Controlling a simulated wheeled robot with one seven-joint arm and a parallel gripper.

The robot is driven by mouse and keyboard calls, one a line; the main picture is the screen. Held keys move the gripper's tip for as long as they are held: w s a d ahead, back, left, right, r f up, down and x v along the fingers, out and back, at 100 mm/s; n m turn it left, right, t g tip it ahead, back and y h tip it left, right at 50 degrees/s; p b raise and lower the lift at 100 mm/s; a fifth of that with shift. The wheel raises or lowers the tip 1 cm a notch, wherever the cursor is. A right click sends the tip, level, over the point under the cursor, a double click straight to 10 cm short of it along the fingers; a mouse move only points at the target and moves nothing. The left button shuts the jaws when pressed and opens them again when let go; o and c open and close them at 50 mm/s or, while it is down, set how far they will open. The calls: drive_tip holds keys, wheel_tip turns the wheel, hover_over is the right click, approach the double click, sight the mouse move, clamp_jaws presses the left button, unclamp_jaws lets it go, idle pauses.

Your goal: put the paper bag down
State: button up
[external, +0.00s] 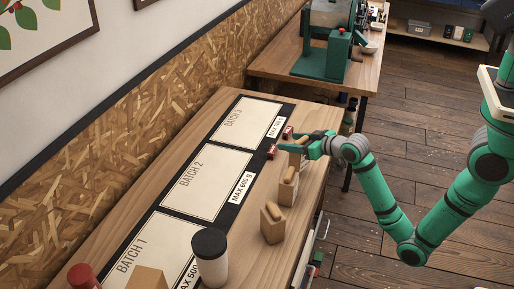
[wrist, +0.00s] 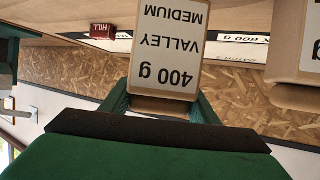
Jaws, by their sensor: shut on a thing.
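A paper bag (wrist: 165,50) fills the top middle of the wrist view. Its label reads 400 g, VALLEY and MEDIUM, upside down in that picture. My gripper (wrist: 163,103) is shut on it, with a green finger on each side. In the external view my gripper (external: 302,146) is over the right side of the wooden table (external: 225,110), beside the Batch 2 and Batch 3 mats. The held bag is mostly hidden there by my gripper, and I cannot tell whether its base touches the table.
Two tan bags (external: 288,190) (external: 272,224) stand along the right edge, near the held one. A white cup with black lid (external: 210,262) stands in front. A red HILL block (wrist: 103,31) is close.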

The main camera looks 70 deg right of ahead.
drive_tip(key=shift+f, duration=1.3)
drive_tip(key=shift+f, duration=0.1)
drive_tip(key=o, duration=1.3)
drive_tip(key=shift+f, duration=0.1)
drive_tip(key=shift+o, duration=0.2)
drive_tip(key=shift+s+r, duration=0.1)
drive_tip(key=shift+r, duration=0.15)
drive_tip(key=v, duration=0.7)
drive_tip(key=shift+a, duration=0.15)
drive_tip(key=shift+s, duration=0.1)
